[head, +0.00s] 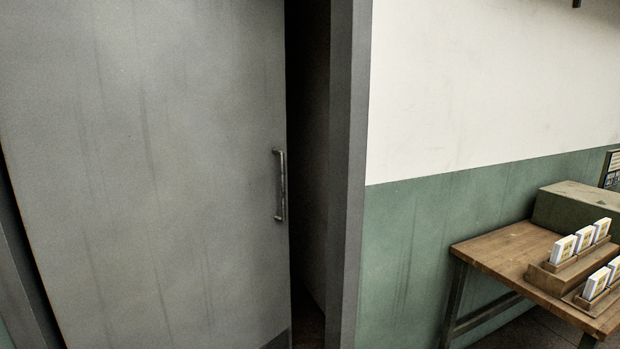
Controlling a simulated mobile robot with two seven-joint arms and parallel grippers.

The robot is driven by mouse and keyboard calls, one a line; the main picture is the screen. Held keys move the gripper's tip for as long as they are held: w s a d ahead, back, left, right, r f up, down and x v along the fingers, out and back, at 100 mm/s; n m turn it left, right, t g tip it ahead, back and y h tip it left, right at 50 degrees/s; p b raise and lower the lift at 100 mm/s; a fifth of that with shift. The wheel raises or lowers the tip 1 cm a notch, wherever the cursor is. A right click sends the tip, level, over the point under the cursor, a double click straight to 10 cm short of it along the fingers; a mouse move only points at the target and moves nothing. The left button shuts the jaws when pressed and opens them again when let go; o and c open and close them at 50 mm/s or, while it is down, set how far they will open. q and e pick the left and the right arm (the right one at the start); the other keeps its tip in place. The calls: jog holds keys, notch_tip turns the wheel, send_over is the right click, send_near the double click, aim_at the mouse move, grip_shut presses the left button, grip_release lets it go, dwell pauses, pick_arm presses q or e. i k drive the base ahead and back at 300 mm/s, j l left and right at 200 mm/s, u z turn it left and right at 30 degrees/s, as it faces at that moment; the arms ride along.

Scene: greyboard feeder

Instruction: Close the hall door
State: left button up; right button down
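The hall door (150,170) is a large grey, streaked panel filling the left of the head view. A vertical metal bar handle (280,186) is near its right edge. The door stands ajar, with a dark gap (305,160) between its right edge and the grey door frame (347,180). Neither of my grippers shows in this view.
Right of the frame is a white and green wall (430,240). A wooden table (500,252) stands at the right, with small white boxes in wooden holders (566,268) and a green box (580,208) on it.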

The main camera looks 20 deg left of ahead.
aim_at(143, 145)
jog(key=i+j+z, duration=0.1)
jog(key=i, duration=0.4)
jog(key=i+j, duration=0.2)
jog(key=i, duration=0.3)
jog(key=i+j+z, duration=0.15)
jog(key=i, duration=0.35)
